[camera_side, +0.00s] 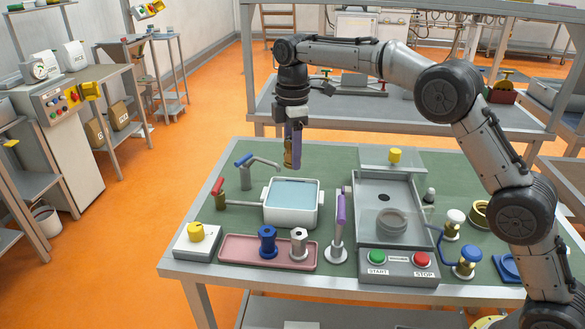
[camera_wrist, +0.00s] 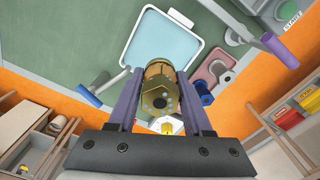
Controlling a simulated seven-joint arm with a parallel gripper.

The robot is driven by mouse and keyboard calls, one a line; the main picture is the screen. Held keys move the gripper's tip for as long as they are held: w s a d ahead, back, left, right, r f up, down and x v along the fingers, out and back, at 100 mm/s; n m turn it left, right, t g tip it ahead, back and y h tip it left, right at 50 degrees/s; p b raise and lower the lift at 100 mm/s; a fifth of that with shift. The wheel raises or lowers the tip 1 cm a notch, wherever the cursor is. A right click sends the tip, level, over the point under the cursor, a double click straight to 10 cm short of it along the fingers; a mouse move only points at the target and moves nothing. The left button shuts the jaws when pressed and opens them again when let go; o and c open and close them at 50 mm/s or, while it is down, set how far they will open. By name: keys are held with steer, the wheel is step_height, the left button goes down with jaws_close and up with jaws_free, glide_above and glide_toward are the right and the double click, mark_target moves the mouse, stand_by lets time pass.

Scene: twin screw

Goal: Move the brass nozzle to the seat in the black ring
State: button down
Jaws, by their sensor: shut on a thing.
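My gripper (camera_side: 292,158) hangs above the back left part of the table. Its purple fingers are shut on the brass nozzle (camera_side: 288,153), which is clear of any surface. In the wrist view the nozzle (camera_wrist: 160,87) sits between the two fingers (camera_wrist: 160,80), its hexagonal end facing the camera. A dark round spot (camera_side: 384,198) shows on the grey machine bed to the right, and a grey ring (camera_side: 391,222) lies nearer the front of that bed. I cannot tell whether either is the black ring with the seat.
A white basin (camera_side: 291,217) of blue liquid stands below my gripper. A pink tray (camera_side: 235,250) holds a blue spool (camera_side: 268,241) and a silver fitting (camera_side: 299,244). A purple-handled lever (camera_side: 340,215) rises between basin and machine. A button box (camera_side: 398,270) stands in front.

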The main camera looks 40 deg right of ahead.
step_height(320, 180, up, 2)
steer(key=shift+s+d+r, duration=0.1)
steer(key=shift+d, duration=0.05)
steer(key=s+d+m, duration=0.2)
steer(key=s+d, duration=0.4)
steer(key=s, duration=0.4)
steer(key=s+d+m, duration=0.2)
steer(key=s+d, duration=0.5)
steer(key=s, duration=0.3)
steer(key=shift+a+f, duration=0.1)
steer(key=shift+f, duration=4.95)
steer(key=shift+f, duration=0.6)
